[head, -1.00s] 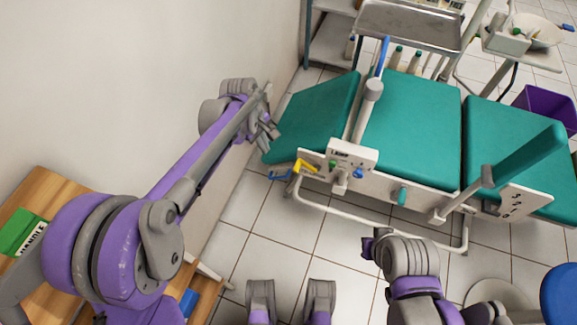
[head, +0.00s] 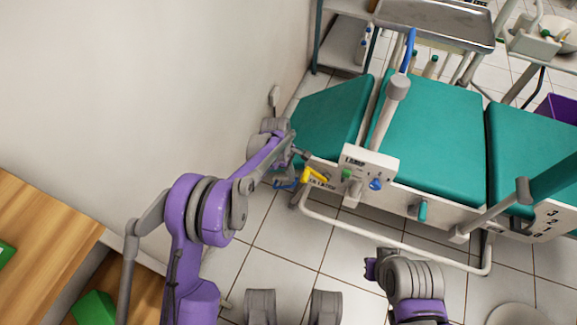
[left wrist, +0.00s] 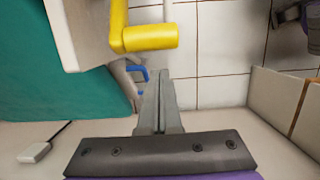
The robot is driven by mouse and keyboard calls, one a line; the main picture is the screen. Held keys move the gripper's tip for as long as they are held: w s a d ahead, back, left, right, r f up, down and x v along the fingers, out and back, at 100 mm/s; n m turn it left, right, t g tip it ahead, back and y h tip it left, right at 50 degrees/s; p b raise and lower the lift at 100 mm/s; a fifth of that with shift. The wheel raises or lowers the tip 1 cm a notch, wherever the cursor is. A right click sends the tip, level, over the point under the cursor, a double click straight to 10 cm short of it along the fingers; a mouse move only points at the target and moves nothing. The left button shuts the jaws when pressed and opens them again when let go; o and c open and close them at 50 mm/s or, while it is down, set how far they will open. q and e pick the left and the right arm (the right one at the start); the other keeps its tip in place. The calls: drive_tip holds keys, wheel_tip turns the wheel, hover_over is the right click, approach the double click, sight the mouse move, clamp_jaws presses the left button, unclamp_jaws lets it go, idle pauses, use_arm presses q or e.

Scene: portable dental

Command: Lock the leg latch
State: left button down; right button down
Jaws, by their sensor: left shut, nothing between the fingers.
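A yellow lever (head: 315,174) sticks out from the left end of the teal dental chair's white side panel (head: 340,192). It is large at the top of the left wrist view (left wrist: 150,37). A blue lever (head: 288,184) sits low at the same corner, and a blue piece shows behind my fingers in the left wrist view (left wrist: 138,73). I cannot tell which lever is the leg latch. My left gripper (head: 302,154) is shut and empty, just left of the yellow lever and apart from it. Part of my right gripper (head: 370,267) shows low in front of the chair; its fingers are unclear.
A white control box (head: 368,163) with green and blue knobs stands right of the yellow lever. A white tube rail (head: 390,247) runs below the chair. The wall (head: 150,80) is close on the left. A wooden table (head: 40,230) is at lower left. Tiled floor (head: 310,245) is open in front.

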sight(306, 175)
use_arm(q)
drive_tip(key=d+r, duration=0.1)
drive_tip(key=d+r+b, duration=0.1)
drive_tip(key=shift+s+d, duration=0.3)
drive_tip(key=shift+s, duration=0.1)
drive_tip(key=r+p, duration=0.1)
drive_tip(key=d+r+p, duration=0.1)
drive_tip(key=r+y+p, duration=0.1)
drive_tip(key=shift+s+d, duration=0.3)
drive_tip(key=shift+s+d+r+p, duration=0.1)
drive_tip(key=shift+d+r+p, duration=0.1)
drive_tip(key=shift+d+p, duration=0.15)
drive_tip(key=shift+f, duration=0.1)
